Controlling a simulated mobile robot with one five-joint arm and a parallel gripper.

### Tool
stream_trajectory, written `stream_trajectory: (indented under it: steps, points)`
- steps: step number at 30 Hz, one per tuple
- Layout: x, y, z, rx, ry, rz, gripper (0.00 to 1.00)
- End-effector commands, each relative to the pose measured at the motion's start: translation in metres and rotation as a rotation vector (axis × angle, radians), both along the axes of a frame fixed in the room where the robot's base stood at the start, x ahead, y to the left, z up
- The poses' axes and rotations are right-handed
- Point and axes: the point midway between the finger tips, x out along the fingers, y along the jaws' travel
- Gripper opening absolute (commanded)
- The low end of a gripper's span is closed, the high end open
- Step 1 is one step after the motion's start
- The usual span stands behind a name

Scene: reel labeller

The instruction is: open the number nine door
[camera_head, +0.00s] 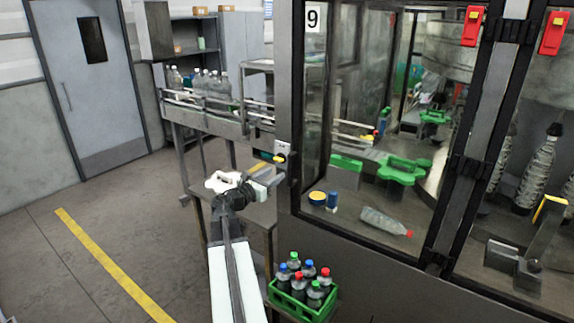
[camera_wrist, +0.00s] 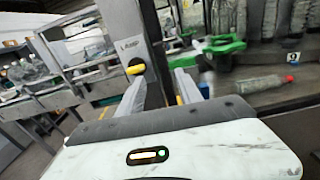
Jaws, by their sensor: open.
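The number nine door is a large glass panel (camera_head: 360,130) in a dark frame, with a white "9" label (camera_head: 313,18) at its top left. It looks closed. A small dark handle (camera_head: 293,168) seems to sit on its left edge, just right of my gripper (camera_head: 270,176). My gripper is open with nothing visible between its fingers, close to the machine's grey post. The wrist view shows both fingers (camera_wrist: 162,88) reaching towards that post (camera_wrist: 140,40). Contact with the door cannot be told.
A switch box with a yellow knob (camera_head: 280,157) is on the post, just above my gripper. A green crate of bottles (camera_head: 303,290) stands below right. A conveyor with clear bottles (camera_head: 205,85) runs behind left. Inside the glass lies a bottle (camera_head: 385,221). The left floor is open.

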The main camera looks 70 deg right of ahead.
Motion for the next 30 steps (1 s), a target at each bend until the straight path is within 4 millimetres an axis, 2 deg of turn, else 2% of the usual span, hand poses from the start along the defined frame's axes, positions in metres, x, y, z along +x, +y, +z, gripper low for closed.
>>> stream_trajectory:
  steps: [2, 8, 11, 18, 21, 28, 29, 30]
  points:
    - [-0.006, -0.005, 0.004, -0.007, 0.037, -0.003, 0.42]
    - [-0.007, -0.012, 0.004, -0.007, 0.039, -0.003, 0.42]
    - [-0.01, -0.024, 0.004, -0.007, 0.038, -0.005, 0.42]
    - [-0.021, -0.068, 0.004, -0.007, 0.036, -0.005, 0.42]
    - [-0.025, -0.079, 0.004, -0.006, 0.036, -0.006, 0.42]
    - [-0.026, -0.08, 0.004, -0.006, 0.035, -0.004, 0.42]
    - [-0.026, -0.08, 0.004, -0.006, 0.035, -0.004, 0.39]
    - [-0.026, -0.08, 0.004, -0.006, 0.035, -0.005, 0.28]
